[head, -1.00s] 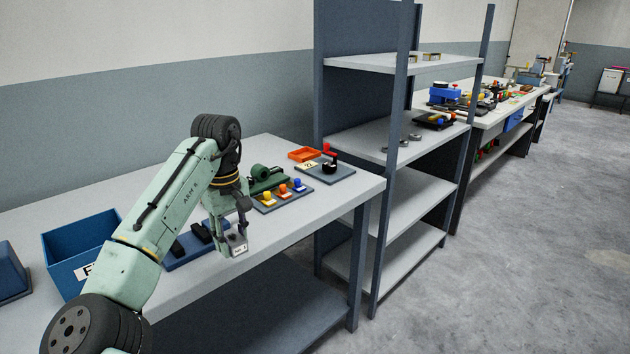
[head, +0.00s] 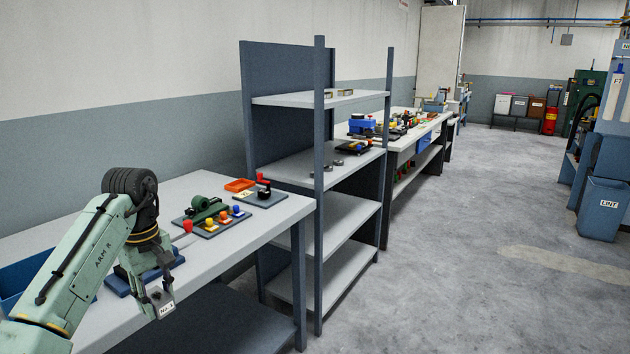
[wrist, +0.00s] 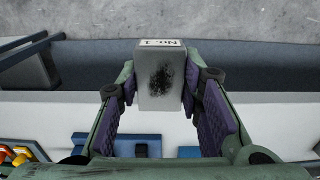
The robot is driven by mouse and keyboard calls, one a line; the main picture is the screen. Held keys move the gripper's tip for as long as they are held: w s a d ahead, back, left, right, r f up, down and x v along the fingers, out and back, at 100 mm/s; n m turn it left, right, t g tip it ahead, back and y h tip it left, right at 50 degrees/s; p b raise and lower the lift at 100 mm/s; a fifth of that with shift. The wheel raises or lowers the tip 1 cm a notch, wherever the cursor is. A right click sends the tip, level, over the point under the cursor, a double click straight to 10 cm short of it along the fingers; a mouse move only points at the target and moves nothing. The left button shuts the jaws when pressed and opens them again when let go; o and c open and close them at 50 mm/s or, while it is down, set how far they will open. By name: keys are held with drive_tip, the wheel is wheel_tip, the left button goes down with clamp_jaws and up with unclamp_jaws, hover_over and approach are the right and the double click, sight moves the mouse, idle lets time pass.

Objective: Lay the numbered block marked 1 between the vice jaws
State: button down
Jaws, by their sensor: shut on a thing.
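My gripper (head: 159,295) is shut on a pale grey block (head: 167,311) marked "No. 1". In the head view it holds the block at the bench's front edge. In the wrist view the block (wrist: 160,85) sits between the purple finger pads, with a dark smudge on its face and its label at the far end. A low blue fixture (head: 117,283) with dark upright pieces lies on the bench behind the gripper, partly hidden by my arm. It looks like the vice, but I cannot clearly make out its jaws. Blue parts (wrist: 95,146) also show below the block in the wrist view.
The grey bench (head: 253,228) also holds a board (head: 208,230) with coloured knobs, a green machine part (head: 207,208) and an orange tray (head: 240,185). A blue bin (head: 22,278) is at the left. A shelf rack (head: 319,200) stands beyond.

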drive_tip(key=shift+s, duration=0.35)
drive_tip(key=d+f+m+b, duration=0.1)
drive_tip(key=d+f+m, duration=0.15)
drive_tip(key=f, duration=0.75)
drive_tip(key=d+f+m+b, duration=0.15)
drive_tip(key=d+f, duration=0.25)
drive_tip(key=f, duration=0.6)
drive_tip(key=d+f+m+b, duration=0.1)
drive_tip(key=d+f, duration=0.2)
drive_tip(key=f, duration=0.7)
drive_tip(key=s+d+f+m+b, duration=0.2)
drive_tip(key=s+d+f+m, duration=0.1)
drive_tip(key=d+f, duration=0.8)
drive_tip(key=s+d+f+m+b, duration=0.1)
drive_tip(key=s+d+f+m, duration=0.2)
drive_tip(key=d+f, duration=0.8)
drive_tip(key=shift+s+d+f+m+b, duration=0.3)
drive_tip(key=shift+s+f+b, duration=0.1)
